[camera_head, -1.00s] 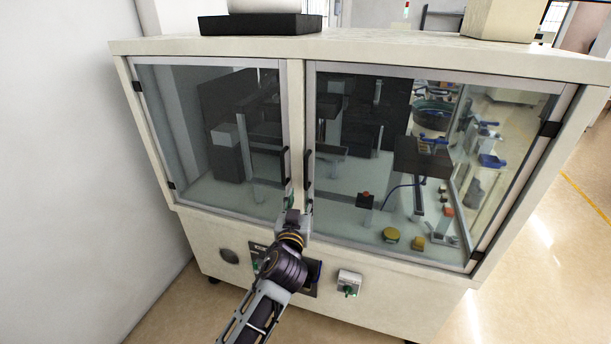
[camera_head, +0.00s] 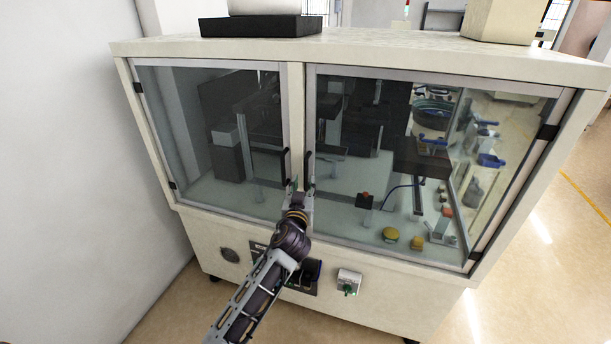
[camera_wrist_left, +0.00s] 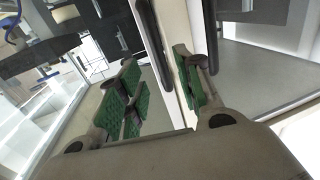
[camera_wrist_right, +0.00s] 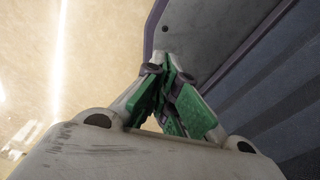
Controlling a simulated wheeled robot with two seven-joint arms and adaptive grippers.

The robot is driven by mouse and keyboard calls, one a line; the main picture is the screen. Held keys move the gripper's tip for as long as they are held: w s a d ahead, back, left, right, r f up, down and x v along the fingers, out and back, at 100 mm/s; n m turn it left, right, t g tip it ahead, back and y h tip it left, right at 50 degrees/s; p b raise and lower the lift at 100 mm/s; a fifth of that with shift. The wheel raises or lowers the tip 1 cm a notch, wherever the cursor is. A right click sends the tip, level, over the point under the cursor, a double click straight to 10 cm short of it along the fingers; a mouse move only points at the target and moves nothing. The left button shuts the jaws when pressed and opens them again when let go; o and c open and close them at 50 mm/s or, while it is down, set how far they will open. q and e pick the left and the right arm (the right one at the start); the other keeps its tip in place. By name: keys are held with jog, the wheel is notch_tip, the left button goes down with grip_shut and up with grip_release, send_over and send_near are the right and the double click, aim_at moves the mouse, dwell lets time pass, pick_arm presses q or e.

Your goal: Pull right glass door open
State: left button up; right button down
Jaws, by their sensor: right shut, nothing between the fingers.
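The right glass door (camera_head: 400,240) is closed in its frame on the cabinet front. Its dark vertical handle (camera_head: 309,168) stands beside the centre post. My left gripper (camera_head: 301,188) is open at the lower ends of the two door handles. In the left wrist view, the right door's handle (camera_wrist_left: 153,42) shows between the green-padded fingers of my left gripper (camera_wrist_left: 160,88); I cannot tell whether they touch it. The left door's handle (camera_wrist_left: 209,35) lies outside the fingers. My right gripper (camera_wrist_right: 170,85) is shut and empty, and outside the head view.
The left glass door (camera_head: 215,195) is closed, with its handle (camera_head: 286,165) close by. A white wall (camera_head: 70,170) stands at left. Open floor (camera_head: 540,270) lies at right.

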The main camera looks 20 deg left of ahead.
aim_at(306, 175)
pick_arm(q)
jog(key=shift+w+a+p, duration=0.25)
jog(key=shift+w, duration=1.2)
jog(key=shift+w+a+p, duration=0.2)
jog(key=shift+w, duration=1.25)
grip_shut()
